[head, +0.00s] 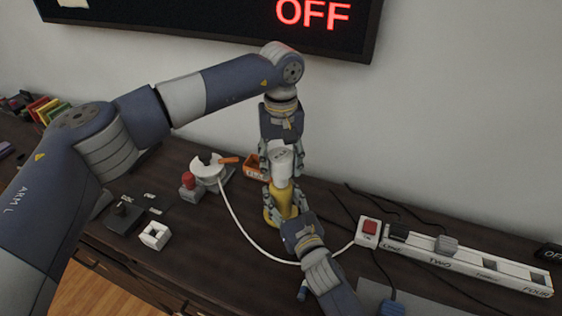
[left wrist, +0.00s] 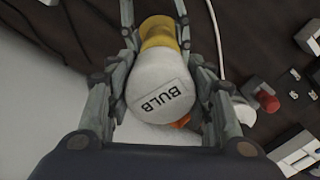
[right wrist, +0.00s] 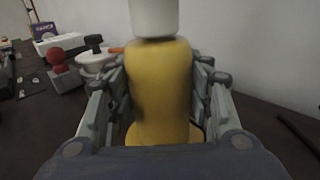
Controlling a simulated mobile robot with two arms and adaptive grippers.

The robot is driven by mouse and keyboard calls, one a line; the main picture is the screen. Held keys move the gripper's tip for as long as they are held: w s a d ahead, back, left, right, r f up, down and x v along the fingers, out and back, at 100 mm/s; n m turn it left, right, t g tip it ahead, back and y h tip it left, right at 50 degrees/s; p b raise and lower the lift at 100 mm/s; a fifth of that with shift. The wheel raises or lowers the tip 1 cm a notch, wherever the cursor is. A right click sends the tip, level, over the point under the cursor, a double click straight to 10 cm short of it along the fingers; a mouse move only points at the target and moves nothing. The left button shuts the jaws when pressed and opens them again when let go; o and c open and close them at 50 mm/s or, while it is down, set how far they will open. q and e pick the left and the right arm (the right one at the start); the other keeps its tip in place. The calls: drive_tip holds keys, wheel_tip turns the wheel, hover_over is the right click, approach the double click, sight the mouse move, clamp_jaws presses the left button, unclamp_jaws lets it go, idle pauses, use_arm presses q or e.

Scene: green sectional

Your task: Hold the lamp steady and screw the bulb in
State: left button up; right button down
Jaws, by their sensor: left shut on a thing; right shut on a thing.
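The white bulb (head: 281,163), marked BULB, is upright above the yellow lamp (head: 281,203) in the head view. My left gripper (head: 282,157) comes from above and is shut on the bulb. In the left wrist view the bulb (left wrist: 160,88) sits between its fingers, with the yellow lamp (left wrist: 160,33) beyond its far end. My right gripper (head: 283,207) is shut on the lamp body from the front. The right wrist view shows the lamp (right wrist: 161,90) between its fingers, with a white part (right wrist: 154,16) at its top. Whether the bulb touches the socket is hidden.
A power strip (head: 465,258) with a red switch (head: 369,227) lies at the right, with dark cables around it. A white cord (head: 240,236) curves across the table. A red-knobbed device (head: 188,182), an orange box (head: 256,168) and a white square block (head: 155,235) are at the left.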

sight(280, 155)
use_arm(q)
drive_tip(key=m, duration=0.9)
drive_tip(key=shift+m, duration=0.3)
drive_tip(key=o, duration=1)
drive_tip(key=shift+o, duration=0.2)
drive_tip(key=shift+r, duration=0.1)
drive_tip(key=shift+r, duration=2.2)
drive_tip(key=shift+c, duration=0.4)
